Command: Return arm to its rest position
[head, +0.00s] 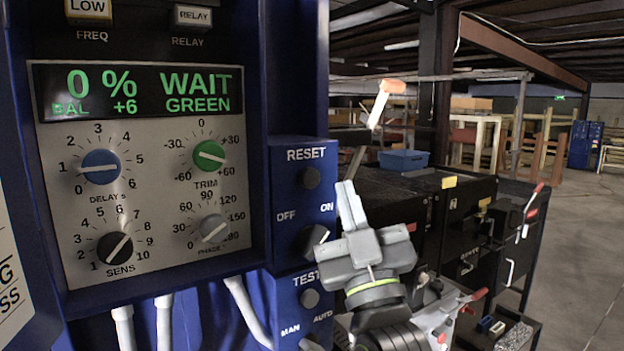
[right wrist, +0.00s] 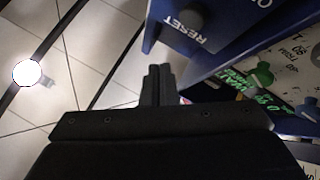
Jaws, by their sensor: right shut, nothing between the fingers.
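My right gripper (head: 350,205) is in front of the blue control boxes at the right of the panel in the head view. Its fingers are together, point up and hold nothing. The closed fingers also show in the right wrist view (right wrist: 157,84), beside the blue box with the RESET button (right wrist: 194,20). In the head view the RESET button (head: 311,178) is left of the fingertips and looks apart from them. The OFF/ON knob (head: 312,241) is just left of the gripper body. My left gripper is in neither view.
The blue panel's display (head: 140,93) reads 0 %, WAIT GREEN, BAL +6. Below are the DELAY (head: 100,167), TRIM (head: 209,155), SENS (head: 115,247) and PHASE (head: 214,229) knobs. Black cabinets (head: 455,215) stand behind the gripper. Open floor (head: 585,270) lies at the far right.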

